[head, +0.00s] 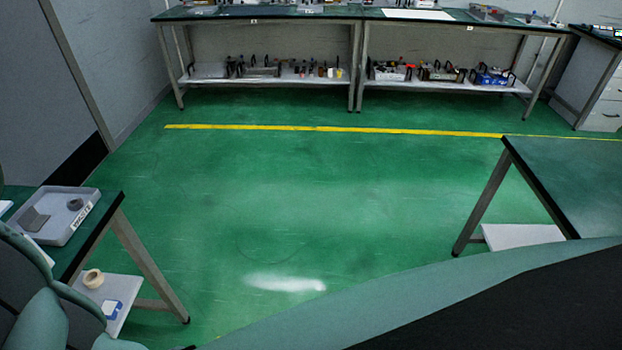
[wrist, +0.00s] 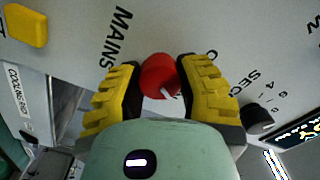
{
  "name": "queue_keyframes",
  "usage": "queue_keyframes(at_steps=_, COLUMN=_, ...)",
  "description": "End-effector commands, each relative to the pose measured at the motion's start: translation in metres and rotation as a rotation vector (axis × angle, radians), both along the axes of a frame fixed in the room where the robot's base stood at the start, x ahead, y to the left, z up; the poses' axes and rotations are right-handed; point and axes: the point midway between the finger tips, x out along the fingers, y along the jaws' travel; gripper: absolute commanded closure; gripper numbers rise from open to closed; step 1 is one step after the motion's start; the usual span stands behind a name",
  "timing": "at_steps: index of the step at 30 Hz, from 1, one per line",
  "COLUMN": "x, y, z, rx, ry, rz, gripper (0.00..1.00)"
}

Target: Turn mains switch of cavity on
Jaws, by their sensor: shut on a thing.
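In the wrist view, the mains switch (wrist: 158,76) is a round red knob on a pale grey panel, with the word MAINS printed to its left. A white mark on the knob's face points toward the lower right. My gripper (wrist: 160,70) has yellow ridged fingers, one on each side of the knob, and is shut on it. The fingers hide part of the panel around the knob. Neither the panel nor my gripper's fingers can be made out in the head view.
The panel also carries a yellow button (wrist: 27,26) at upper left, a black knob (wrist: 258,117) by the SEC label, and a lit display (wrist: 298,133). The head view shows benches, a grey tray (head: 82,228) at left and open green floor (head: 300,190).

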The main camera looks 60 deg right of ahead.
Motion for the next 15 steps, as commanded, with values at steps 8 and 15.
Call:
queue_keyframes(at_steps=8, x=0.0006, y=-0.0008, z=-0.0008, rx=0.002, ry=0.003, rz=-0.003, gripper=1.0)
queue_keyframes(at_steps=15, x=0.0004, y=-0.0004, z=-0.0005, rx=0.001, ry=0.002, rz=-0.002, gripper=0.39)
